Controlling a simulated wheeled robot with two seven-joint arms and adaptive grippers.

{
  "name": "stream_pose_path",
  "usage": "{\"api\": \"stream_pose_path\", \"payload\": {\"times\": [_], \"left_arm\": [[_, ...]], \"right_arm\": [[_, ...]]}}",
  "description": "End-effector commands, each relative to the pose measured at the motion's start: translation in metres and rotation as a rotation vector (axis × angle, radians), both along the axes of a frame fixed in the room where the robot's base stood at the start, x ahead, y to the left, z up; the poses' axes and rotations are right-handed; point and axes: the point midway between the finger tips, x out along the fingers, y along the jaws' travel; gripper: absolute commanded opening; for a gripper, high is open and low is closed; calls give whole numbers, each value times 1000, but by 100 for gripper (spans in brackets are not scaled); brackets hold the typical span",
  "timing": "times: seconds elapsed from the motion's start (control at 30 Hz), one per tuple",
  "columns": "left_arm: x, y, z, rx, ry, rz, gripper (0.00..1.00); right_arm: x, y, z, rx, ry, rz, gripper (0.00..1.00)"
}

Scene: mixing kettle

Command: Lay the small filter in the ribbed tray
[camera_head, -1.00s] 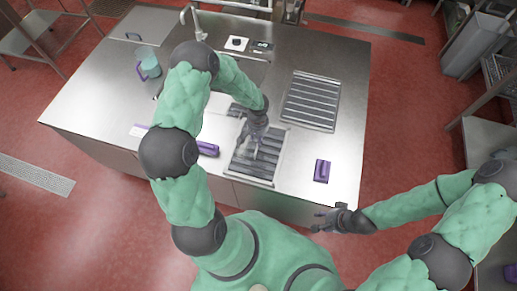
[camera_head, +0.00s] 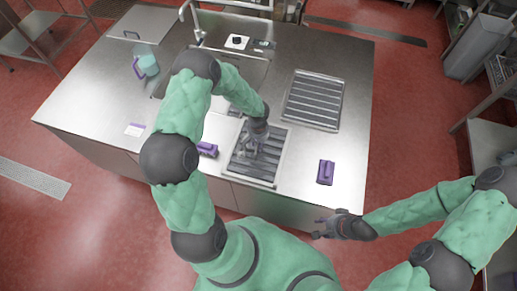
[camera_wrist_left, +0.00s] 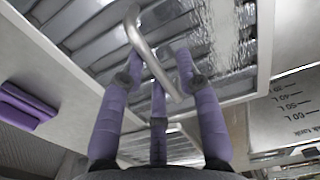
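The ribbed tray (camera_head: 252,168) lies near the front edge of the steel counter, below my left gripper (camera_head: 248,150). In the left wrist view, the purple fingers of my left gripper (camera_wrist_left: 158,68) are spread apart, with a bent metal handle (camera_wrist_left: 152,52) between them. The handle seems to belong to the small filter, whose body I cannot clearly separate from the shiny ribbed metal behind it. I cannot tell whether it rests fully in the tray. My right gripper (camera_head: 320,228) is open and empty, in front of the counter's edge.
A second ribbed tray (camera_head: 313,100) lies further back right. Purple-handled items lie left (camera_head: 207,149) and right (camera_head: 326,172) of the near tray. A teal jug (camera_head: 147,66) stands at back left. A sink and tap (camera_head: 197,32) are behind my left arm.

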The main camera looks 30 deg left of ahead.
Motion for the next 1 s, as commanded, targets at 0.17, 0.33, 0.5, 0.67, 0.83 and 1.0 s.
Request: {"api": "stream_pose_path", "payload": {"times": [0.17,0.33,0.5,0.67,0.83,1.0], "left_arm": [[0,0,0,0,0,0,0],[1,1,1,2,-3,1,0],[1,1,9,2,-3,1,0],[2,1,21,1,-5,1,0],[2,1,34,1,-4,1,0],[1,1,47,2,-3,1,0]], "right_arm": [[0,0,0,0,0,0,40],[0,0,0,0,0,0,40],[0,0,5,0,0,0,40],[0,0,12,0,0,0,40],[0,0,19,0,0,0,40],[0,0,26,0,0,0,40]]}}
